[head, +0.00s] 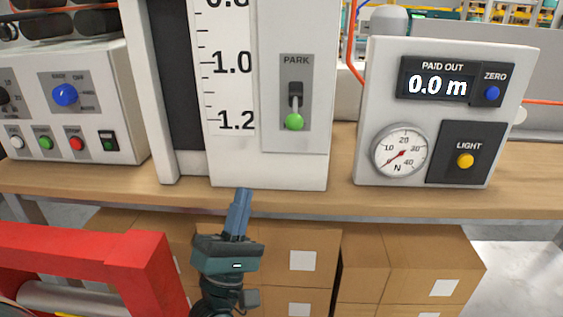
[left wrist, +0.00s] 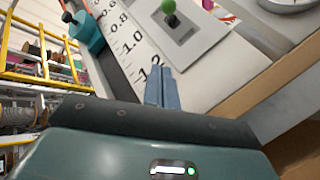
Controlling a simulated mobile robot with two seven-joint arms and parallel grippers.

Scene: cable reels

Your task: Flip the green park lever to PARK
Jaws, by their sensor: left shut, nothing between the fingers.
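The park lever (head: 294,121) has a green knob and hangs down on a grey plate (head: 301,72) marked PARK, on the front of a white panel with a scale. The lever's green knob also shows in the left wrist view (left wrist: 171,20), near the top. My left gripper (head: 241,196) is shut and empty, with its blue fingers pointing up at the bench's front edge, below and left of the lever. In the left wrist view its fingertips (left wrist: 162,74) are apart from the knob. My right gripper is in neither view.
A wooden bench (head: 345,200) carries the panel. At its right stands a box with a PAID OUT display (head: 436,85) reading 0.0 m and a dial. At its left is a control box (head: 70,105). Cardboard boxes (head: 410,262) lie below. A red frame (head: 140,262) stands at the lower left.

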